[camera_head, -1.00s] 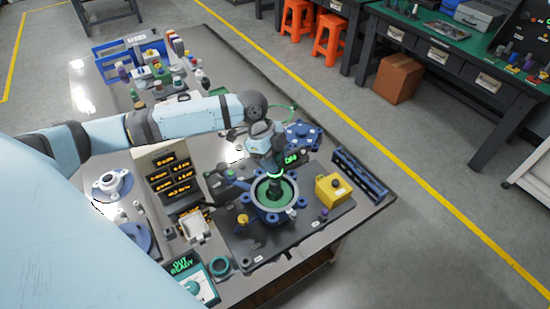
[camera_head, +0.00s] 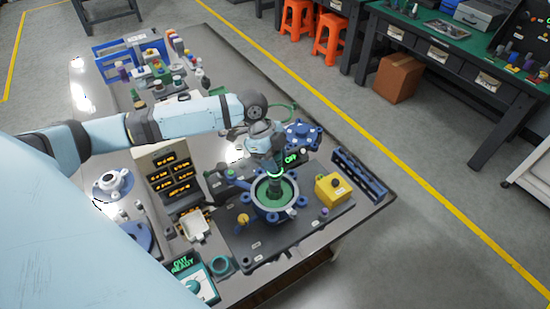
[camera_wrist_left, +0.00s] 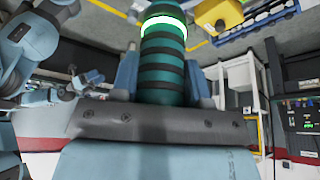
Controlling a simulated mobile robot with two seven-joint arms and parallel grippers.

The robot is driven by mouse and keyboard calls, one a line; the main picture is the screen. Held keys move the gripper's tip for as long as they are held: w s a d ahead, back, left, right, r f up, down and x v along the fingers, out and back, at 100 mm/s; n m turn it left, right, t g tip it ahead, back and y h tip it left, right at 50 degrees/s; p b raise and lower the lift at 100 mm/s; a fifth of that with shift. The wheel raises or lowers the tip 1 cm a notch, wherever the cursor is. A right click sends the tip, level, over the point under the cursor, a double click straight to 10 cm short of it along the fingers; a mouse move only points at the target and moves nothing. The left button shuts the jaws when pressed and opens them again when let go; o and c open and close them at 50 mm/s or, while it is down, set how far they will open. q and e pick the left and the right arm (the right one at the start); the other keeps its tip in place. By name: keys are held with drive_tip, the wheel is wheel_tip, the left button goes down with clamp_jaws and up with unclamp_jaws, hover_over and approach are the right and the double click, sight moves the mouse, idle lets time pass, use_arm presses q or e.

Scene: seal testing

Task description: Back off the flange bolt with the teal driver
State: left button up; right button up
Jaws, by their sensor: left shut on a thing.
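The teal driver (camera_wrist_left: 163,65), with black bands and a glowing white-green ring, stands between the fingers of my left gripper (camera_wrist_left: 163,82) in the left wrist view. In the head view my left gripper (camera_head: 270,158) is shut on it, above the blue round flange (camera_head: 272,214) with a green inside. The driver (camera_head: 275,183) points down, and its dark lower end overlaps the far part of the flange opening. I cannot tell whether it touches a bolt; the flange bolt under it is hidden or too small to make out. My right gripper is not in view.
A yellow box (camera_head: 331,188) with a dark button stands right of the flange on the dark plate (camera_head: 262,246). A blue rack (camera_head: 360,174) lies along the table's right edge. A panel with amber readouts (camera_head: 170,172) stands to the left. A blue lobed part (camera_head: 302,134) sits behind.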

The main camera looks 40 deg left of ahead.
use_arm(q)
drive_tip(key=shift+p, duration=1)
idle(2.5)
drive_tip(key=shift+r, duration=0.15)
drive_tip(key=shift+a+r+p, duration=0.1)
drive_tip(key=shift+r+p, duration=1.1)
drive_tip(key=shift+r, duration=0.35)
drive_tip(key=shift+w+r, duration=0.1)
drive_tip(key=shift+r, duration=0.85)
drive_tip(key=shift+d, duration=0.2)
